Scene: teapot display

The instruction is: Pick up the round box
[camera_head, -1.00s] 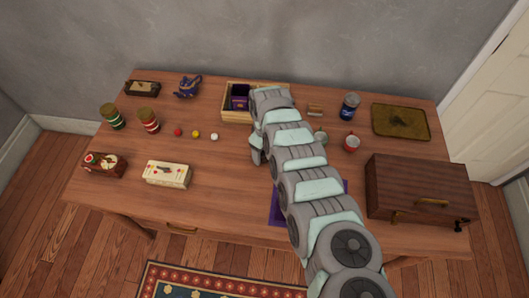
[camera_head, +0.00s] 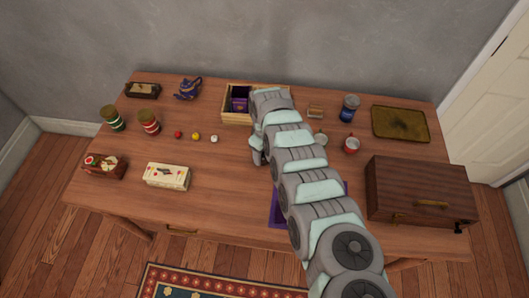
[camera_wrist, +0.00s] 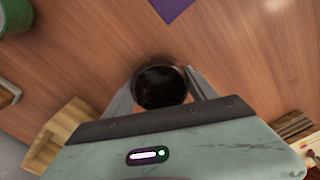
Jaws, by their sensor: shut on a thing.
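The round box (camera_wrist: 160,82) shows in the wrist view as a dark, round shape, seen end-on. My gripper (camera_wrist: 162,92) is shut on it, with one finger on each side. Wooden tabletop shows around the box. I cannot tell whether the box touches the table. In the head view my arm comes down over the middle of the table, and it hides the box and the fingertips.
A wooden crate (camera_head: 228,119) stands behind my wrist. A purple mat (camera_head: 278,208) lies under my arm. Three small balls lie left, with open tabletop in front.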

